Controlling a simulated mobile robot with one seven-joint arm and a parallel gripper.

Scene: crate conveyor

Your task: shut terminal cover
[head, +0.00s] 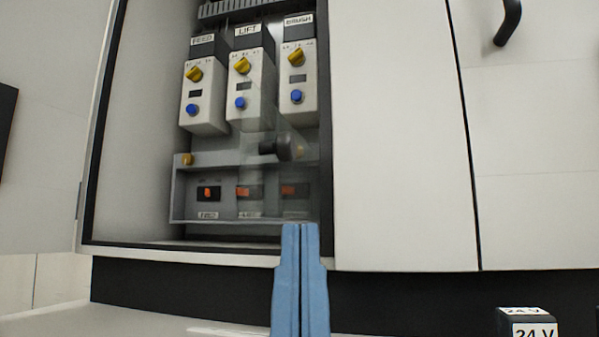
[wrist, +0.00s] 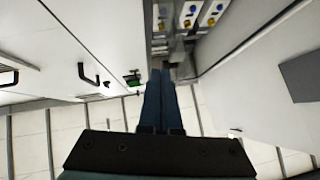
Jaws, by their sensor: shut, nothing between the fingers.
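The terminal cover (head: 264,170) is a clear pane with a black knob (head: 277,148). In the head view it stands swung out at an angle in front of the right part of the grey terminal box (head: 215,163). The pane is faint, so its exact angle is hard to tell. The box's left part, with an orange switch (head: 208,193), is uncovered. My gripper (head: 300,228) is shut and empty, with its blue fingers pointing up just below the box's right end in the picture. In the wrist view, the fingertips (wrist: 165,68) point toward the cabinet opening; the cover is not clear there.
Three modules marked FEED (head: 206,90), LIFT (head: 250,80) and BRUSH (head: 296,85) hang above the box. A white cabinet door (head: 400,130) is at the right. A dark block marked 24 V (head: 527,325) stands at the lower right.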

